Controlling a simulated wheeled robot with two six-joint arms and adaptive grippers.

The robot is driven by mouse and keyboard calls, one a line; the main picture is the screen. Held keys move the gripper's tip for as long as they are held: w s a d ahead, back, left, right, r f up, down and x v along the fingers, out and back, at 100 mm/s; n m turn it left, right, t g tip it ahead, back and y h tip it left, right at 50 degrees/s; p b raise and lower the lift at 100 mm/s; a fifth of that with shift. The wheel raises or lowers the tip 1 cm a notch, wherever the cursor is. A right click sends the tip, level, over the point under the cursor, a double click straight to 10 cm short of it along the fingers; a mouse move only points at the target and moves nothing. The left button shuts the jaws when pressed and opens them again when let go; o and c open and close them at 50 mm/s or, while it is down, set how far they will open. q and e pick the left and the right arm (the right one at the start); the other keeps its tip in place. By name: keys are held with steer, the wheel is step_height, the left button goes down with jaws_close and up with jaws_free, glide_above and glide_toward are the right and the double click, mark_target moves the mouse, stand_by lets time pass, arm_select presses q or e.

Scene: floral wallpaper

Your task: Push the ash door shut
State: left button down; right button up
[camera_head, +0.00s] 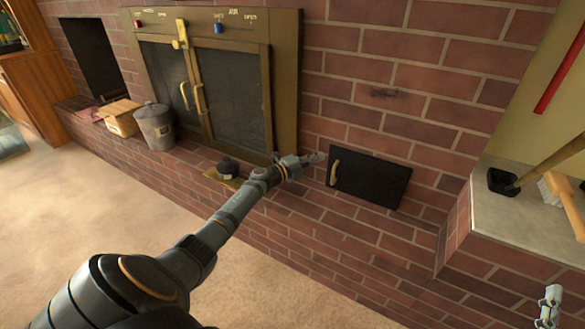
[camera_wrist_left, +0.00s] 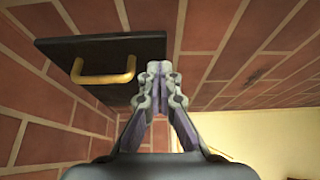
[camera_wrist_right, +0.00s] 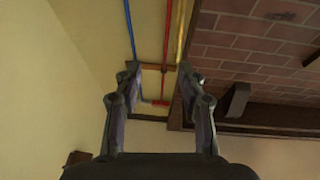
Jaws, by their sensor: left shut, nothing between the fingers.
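The ash door (camera_head: 372,181) is a small black panel with a brass handle (camera_head: 335,172), low in the brick wall right of the big brass-framed doors. In the left wrist view the black door (camera_wrist_left: 115,51) and its handle (camera_wrist_left: 104,76) lie left of the fingers. I cannot tell whether the door is flush or slightly ajar. My left gripper (camera_head: 316,158) is shut and empty, just left of the door's handle side; contact cannot be made out. My right gripper (camera_head: 551,294) is at the lower right, far from the door; its fingers (camera_wrist_right: 158,72) are apart with nothing between.
A brick hearth ledge runs below the door. A metal bucket (camera_head: 155,126), a wooden box (camera_head: 119,116) and a dark pot (camera_head: 228,168) stand left. At right, a stone ledge (camera_head: 477,213) holds a black shovel (camera_head: 502,182) and a brush. The carpet (camera_head: 270,290) is clear.

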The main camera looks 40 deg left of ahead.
arm_select(q)
steer(key=s+a+p, duration=0.1)
steer(key=s+a, duration=0.4)
steer(key=s, duration=0.1)
steer(key=shift+s+a+f, duration=0.35)
steer(key=shift+a+f, duration=0.05)
arm_select(e)
step_height(320, 180, down, 16)
steer(key=s+g, duration=0.1)
steer(key=g, duration=0.6)
steer(key=shift+a, duration=0.3)
steer(key=shift+r, duration=0.1)
